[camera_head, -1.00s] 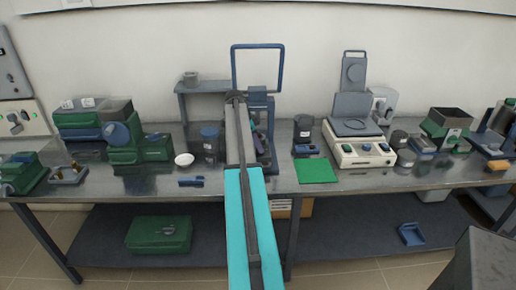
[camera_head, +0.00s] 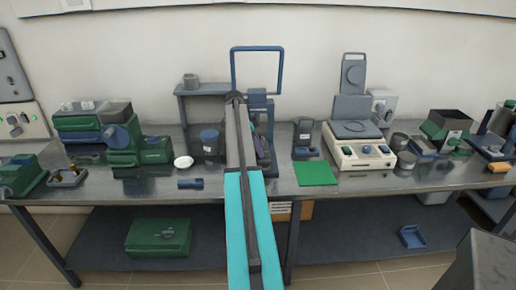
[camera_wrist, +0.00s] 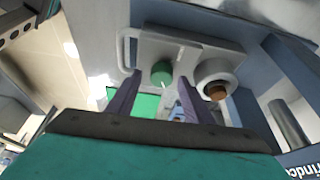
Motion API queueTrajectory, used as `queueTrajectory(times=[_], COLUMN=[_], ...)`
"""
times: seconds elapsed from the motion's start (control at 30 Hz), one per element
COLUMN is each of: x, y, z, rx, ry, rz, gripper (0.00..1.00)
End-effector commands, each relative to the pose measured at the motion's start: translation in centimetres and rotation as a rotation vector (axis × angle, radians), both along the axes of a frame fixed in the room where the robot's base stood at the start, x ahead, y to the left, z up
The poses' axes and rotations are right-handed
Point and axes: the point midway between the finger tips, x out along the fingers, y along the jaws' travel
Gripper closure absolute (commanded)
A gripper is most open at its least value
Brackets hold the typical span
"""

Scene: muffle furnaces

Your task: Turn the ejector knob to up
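A round green knob (camera_wrist: 161,72) with a pale mark sits on a light grey panel (camera_wrist: 150,52) in the wrist view. I cannot read a label naming it the ejector knob. My gripper (camera_wrist: 158,80) is open, with its two dark purple fingers on either side of the knob's line of sight. I cannot tell whether they touch it. A grey cylinder with a brown end (camera_wrist: 216,82) is just right of the right finger. In the head view, my arm hides most of the gripper and the panel, below a blue upright frame (camera_head: 281,70).
Blue bodywork with lettering (camera_wrist: 300,168) is close on the right in the wrist view. In the head view, a grey stand (camera_head: 195,88) and a dark container (camera_head: 209,142) are left of my arm. A green mat (camera_head: 315,173) and a cream hotplate-like device (camera_head: 362,155) are to the right.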

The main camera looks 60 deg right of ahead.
Motion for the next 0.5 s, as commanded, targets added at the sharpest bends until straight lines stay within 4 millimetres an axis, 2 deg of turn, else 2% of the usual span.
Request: queueTrajectory(times=[0.3, 0.5], x=[0.3, 0.8], y=[0.1, 0.4], z=[0.2, 1.4], rx=[0.001, 0.0], ry=[-0.003, -0.004], rz=[0.004, 0.004], gripper=[0.54, 0.54])
